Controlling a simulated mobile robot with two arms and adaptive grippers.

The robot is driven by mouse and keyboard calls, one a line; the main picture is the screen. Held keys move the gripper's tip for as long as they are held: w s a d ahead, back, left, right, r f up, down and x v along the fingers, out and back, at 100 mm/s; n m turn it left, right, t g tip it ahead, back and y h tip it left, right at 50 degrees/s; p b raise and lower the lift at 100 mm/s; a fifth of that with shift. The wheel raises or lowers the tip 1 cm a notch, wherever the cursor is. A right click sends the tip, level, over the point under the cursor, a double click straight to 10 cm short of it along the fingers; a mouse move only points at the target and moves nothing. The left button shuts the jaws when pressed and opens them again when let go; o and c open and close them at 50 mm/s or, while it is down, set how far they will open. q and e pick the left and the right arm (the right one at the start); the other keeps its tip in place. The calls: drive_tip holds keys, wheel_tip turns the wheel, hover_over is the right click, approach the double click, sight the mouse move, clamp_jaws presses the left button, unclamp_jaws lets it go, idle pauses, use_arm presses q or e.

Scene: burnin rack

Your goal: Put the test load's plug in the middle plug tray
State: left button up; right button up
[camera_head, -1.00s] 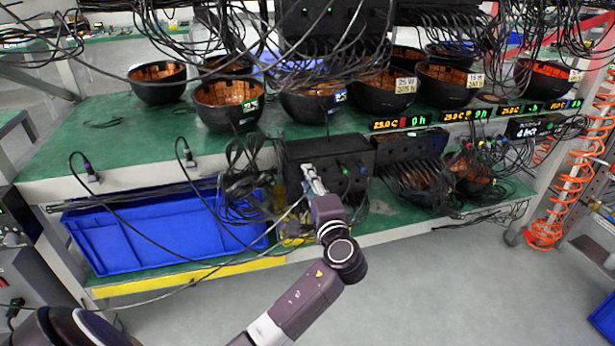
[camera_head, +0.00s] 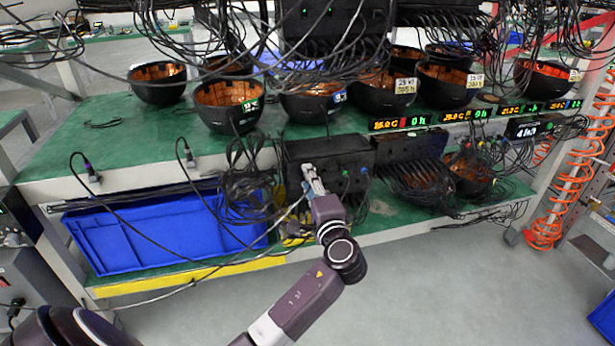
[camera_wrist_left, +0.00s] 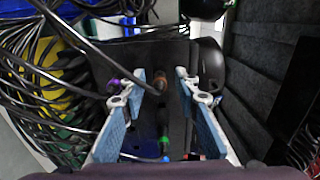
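The test load looks to be the black box (camera_head: 325,160) on the lower shelf, with green and blue connectors on its front. My left gripper (camera_head: 313,182) is in front of this box. In the left wrist view the gripper (camera_wrist_left: 160,82) is open, its two blue-padded fingers apart. A blue tray (camera_head: 150,262) with dividers sits on the lower shelf to the left; I cannot tell which part is the middle plug tray. My right gripper is out of view.
Black cables (camera_head: 245,180) hang in a tangle left of the box and across the blue tray. Black bowls (camera_head: 228,115) line the green upper shelf (camera_head: 75,140). An orange coiled hose (camera_head: 560,205) hangs at right. The grey floor in front is clear.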

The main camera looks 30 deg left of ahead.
use_arm(q)
clamp_jaws()
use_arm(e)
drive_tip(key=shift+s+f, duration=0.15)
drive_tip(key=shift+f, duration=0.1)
use_arm(q)
drive_tip(key=shift+d, duration=0.1)
drive_tip(key=shift+s+d, duration=0.15)
drive_tip(key=shift+s, duration=0.05)
drive_tip(key=shift+p+v, duration=0.5)
drive_tip(key=shift+v, duration=2.2)
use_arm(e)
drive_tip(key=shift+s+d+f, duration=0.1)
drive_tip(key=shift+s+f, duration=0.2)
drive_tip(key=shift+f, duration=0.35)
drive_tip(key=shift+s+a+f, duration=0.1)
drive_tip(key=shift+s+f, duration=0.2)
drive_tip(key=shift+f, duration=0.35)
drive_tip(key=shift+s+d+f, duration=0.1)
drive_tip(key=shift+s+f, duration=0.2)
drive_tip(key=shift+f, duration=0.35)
